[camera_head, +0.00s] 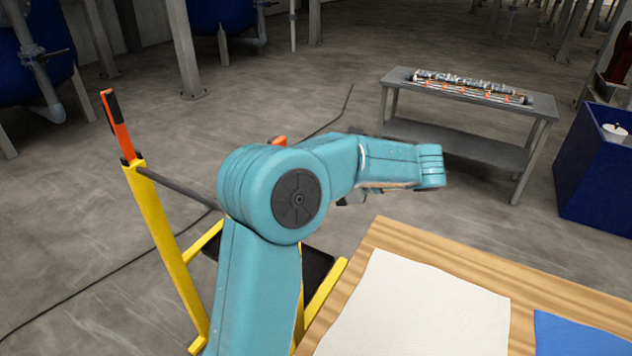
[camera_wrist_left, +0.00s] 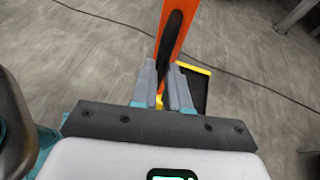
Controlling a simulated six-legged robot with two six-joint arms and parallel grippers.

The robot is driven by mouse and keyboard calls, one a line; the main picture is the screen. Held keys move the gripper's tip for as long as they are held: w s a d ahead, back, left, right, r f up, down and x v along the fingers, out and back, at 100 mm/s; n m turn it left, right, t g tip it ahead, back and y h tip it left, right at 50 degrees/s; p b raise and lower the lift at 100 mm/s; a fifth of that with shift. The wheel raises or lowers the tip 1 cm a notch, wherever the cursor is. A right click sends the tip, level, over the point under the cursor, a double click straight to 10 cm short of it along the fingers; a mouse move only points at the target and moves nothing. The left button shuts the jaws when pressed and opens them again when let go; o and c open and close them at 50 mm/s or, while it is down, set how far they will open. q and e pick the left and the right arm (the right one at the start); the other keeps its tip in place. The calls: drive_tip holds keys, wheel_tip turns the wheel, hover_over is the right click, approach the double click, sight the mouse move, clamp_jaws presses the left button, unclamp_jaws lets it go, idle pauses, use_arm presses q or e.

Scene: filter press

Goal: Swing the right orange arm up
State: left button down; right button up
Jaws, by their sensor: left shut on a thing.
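A yellow stand (camera_head: 170,240) stands at the left of the head view. Its left orange arm (camera_head: 116,122), with a black end, points upright from the left post. Only a small orange piece of the right orange arm (camera_head: 280,140) shows behind my teal arm; its angle is hidden there. In the left wrist view the right orange arm (camera_wrist_left: 182,14) with its black strip runs up between the fingers of my left gripper (camera_wrist_left: 165,72), which is shut on it. My arm hides this grip in the head view. My right gripper is not in view.
A wooden table (camera_head: 375,240) with a white sheet (camera_head: 420,310) and a blue sheet (camera_head: 580,335) is at the lower right. A grey bench (camera_head: 395,85) carries parts behind. A blue bin (camera_head: 595,180) stands at the right. A dark cable (camera_head: 100,275) crosses the floor.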

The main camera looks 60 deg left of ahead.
use_arm(q)
drive_tip(key=shift+d+f, duration=0.1)
idle(0.3)
drive_tip(key=c, duration=1.1)
unclamp_jaws()
